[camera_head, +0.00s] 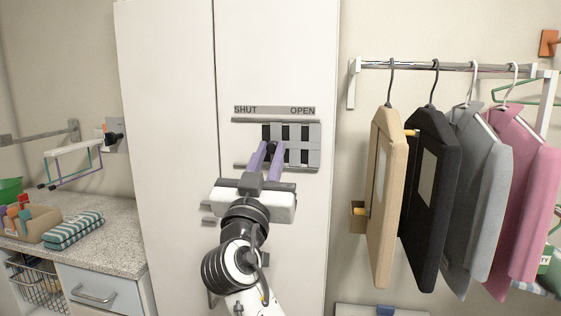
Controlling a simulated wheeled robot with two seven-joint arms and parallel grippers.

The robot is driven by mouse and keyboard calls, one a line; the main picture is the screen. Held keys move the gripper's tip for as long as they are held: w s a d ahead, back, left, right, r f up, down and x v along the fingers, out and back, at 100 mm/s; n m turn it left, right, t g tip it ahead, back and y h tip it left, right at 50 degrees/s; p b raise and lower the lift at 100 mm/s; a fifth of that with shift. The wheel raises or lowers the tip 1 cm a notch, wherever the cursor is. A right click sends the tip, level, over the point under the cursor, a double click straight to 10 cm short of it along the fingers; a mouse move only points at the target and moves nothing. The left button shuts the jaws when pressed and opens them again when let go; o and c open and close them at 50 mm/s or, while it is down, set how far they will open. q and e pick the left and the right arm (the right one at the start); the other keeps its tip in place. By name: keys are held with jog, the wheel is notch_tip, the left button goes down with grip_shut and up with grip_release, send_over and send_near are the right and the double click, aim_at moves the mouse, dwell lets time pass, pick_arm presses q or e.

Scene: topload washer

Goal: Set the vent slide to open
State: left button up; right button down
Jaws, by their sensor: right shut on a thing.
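The vent slide (312,145) is a grey plate with several dark slots, set between two horizontal rails on a tall white cabinet door. A label strip (274,110) above it reads SHUT at the left and OPEN at the right. The plate sits toward the right of the rails, below OPEN; bare white door shows at the left. My right gripper (268,148), with purple fingers, is shut on a small dark knob at the plate's left part. The fingers hide part of the knob and plate. My left gripper is not in view.
The white cabinet (165,130) fills the middle. A rail (450,68) with several hanging garments stands out at the right. A speckled counter (110,238) with a striped towel (75,230) and a box of items is at the left.

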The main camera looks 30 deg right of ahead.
jog(key=shift+s+d, duration=0.15)
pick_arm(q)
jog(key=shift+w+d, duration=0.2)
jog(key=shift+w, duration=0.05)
pick_arm(e)
jog(key=c, duration=1.6)
grip_release()
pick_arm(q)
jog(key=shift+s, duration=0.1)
